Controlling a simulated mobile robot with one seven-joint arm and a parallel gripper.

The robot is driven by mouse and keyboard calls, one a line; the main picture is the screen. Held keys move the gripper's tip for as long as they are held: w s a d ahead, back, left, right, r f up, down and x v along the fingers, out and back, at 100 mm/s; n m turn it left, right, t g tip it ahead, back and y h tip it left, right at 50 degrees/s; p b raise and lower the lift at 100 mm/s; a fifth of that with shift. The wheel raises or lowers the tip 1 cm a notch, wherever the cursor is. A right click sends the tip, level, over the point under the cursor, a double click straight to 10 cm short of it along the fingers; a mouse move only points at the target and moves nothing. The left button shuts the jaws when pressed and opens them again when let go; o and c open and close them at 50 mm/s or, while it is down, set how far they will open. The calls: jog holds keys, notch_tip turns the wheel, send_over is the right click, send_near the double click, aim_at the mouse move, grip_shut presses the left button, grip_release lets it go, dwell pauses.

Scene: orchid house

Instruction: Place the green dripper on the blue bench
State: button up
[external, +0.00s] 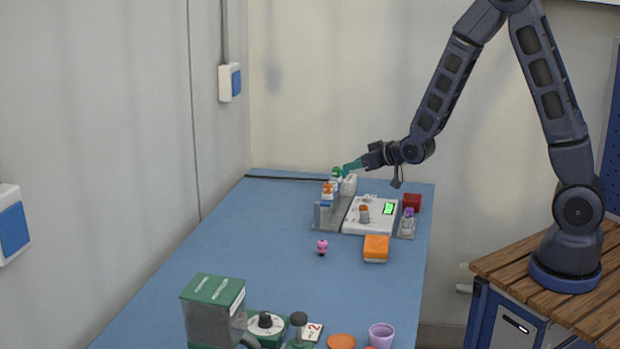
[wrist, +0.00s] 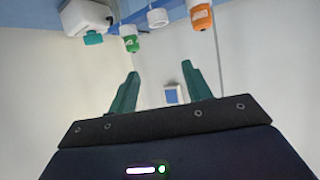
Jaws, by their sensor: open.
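The green dripper (external: 336,174), a small white bottle with a green cap, stands in a grey rack (external: 317,221) at the far end of the blue bench (external: 270,250). It also shows upside down at the top of the wrist view, as the green-capped dripper (wrist: 131,42). An orange-capped dripper (external: 327,191) stands nearer the camera in the rack. My gripper (external: 349,167) has teal fingers and is close to the green dripper, at about cap height. In the wrist view my gripper (wrist: 160,69) is open, with nothing between its fingers.
A white device with a green display (external: 389,208) sits beside the rack. A white bottle (external: 349,185) stands behind it. A red box (external: 412,202), an orange block (external: 376,247) and a pink figure (external: 322,246) are nearby. The bench's middle is clear; a green-lidded machine (external: 213,289) stands in front.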

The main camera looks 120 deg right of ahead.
aim_at(339, 169)
jog(key=shift+m+g+h, duration=0.3)
jog(key=shift+h, duration=0.2)
jog(key=shift+s+d+f, duration=0.1)
jog(key=shift+d+f, duration=0.95)
jog(key=shift+d, duration=0.95)
jog(key=shift+s+d+f, duration=0.15)
jog(key=shift+d+f, duration=0.9)
jog(key=shift+d, duration=1)
jog(key=shift+s+d+f, duration=0.1)
jog(key=shift+d+f, duration=0.95)
jog(key=shift+d, duration=0.95)
grip_shut()
